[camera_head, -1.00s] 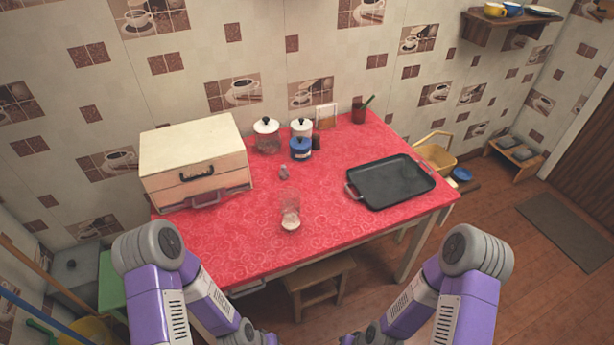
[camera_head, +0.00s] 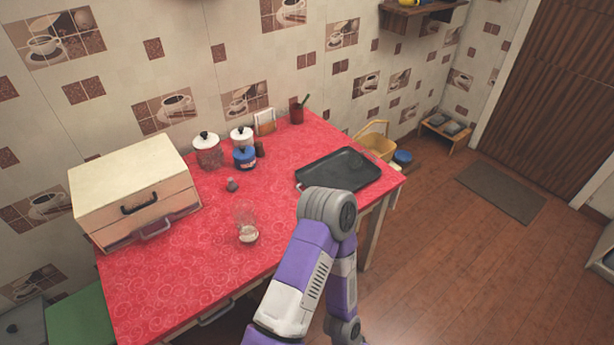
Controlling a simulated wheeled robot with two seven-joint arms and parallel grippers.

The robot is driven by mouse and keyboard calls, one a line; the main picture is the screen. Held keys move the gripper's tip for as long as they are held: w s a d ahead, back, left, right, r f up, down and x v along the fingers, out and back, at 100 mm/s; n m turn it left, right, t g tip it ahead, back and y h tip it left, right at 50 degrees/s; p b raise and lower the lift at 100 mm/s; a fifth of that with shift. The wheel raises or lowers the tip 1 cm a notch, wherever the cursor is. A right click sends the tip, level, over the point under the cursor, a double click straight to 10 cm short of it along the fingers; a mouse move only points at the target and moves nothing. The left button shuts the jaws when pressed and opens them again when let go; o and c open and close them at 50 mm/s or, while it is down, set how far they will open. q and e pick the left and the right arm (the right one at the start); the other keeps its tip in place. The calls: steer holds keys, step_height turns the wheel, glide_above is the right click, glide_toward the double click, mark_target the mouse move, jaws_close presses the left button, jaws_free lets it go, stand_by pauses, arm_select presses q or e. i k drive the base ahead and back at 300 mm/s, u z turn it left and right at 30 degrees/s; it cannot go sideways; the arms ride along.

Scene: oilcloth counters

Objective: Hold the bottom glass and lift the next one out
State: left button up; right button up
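A stack of clear glasses (camera_head: 247,233) stands upright on the red oilcloth table (camera_head: 180,270), near its front middle. Its lower end looks whitish and the upper part is see-through. I cannot tell how many glasses are nested. My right arm comes up from the bottom edge, to the right of the glasses and apart from them. Its gripper is out of view. My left arm and gripper are out of view.
A drawer box (camera_head: 135,190) stands at the left of the table. A black tray (camera_head: 338,170) lies at the right. Clear cloth surrounds the glasses.

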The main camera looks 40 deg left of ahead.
mark_target(243, 211)
steer(key=z, duration=0.25)
steer(key=i, duration=1.3)
steer(key=u, duration=2.9)
